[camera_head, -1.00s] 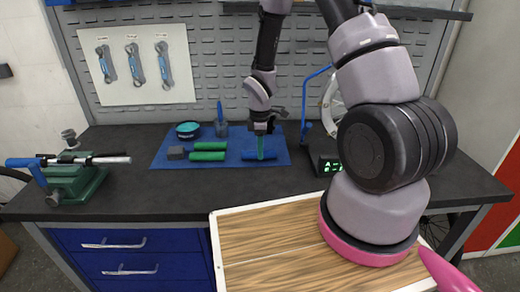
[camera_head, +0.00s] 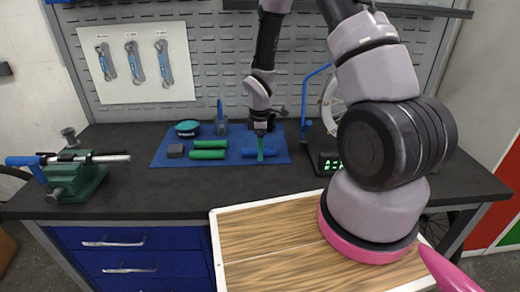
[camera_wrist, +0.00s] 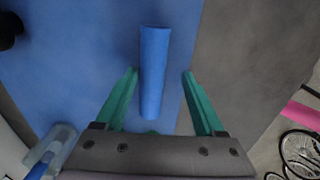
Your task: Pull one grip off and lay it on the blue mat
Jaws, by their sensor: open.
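A blue grip (camera_head: 249,153) lies on the blue mat (camera_head: 224,136) at the back of the workbench. My gripper (camera_head: 260,155) is above it, pointing down. In the wrist view the blue grip (camera_wrist: 154,75) lies between the two green fingertips of my open gripper (camera_wrist: 160,73), with a gap on each side. The handlebar (camera_head: 105,159) is clamped in a green vise (camera_head: 76,182) at the left. It has another blue grip (camera_head: 22,161) on its left end, and its right part shows bare metal.
Two green grips (camera_head: 208,154), a dark block (camera_head: 175,151), a teal-topped tin (camera_head: 188,128) and a cup with a blue tool (camera_head: 221,125) share the mat. The bench front is clear.

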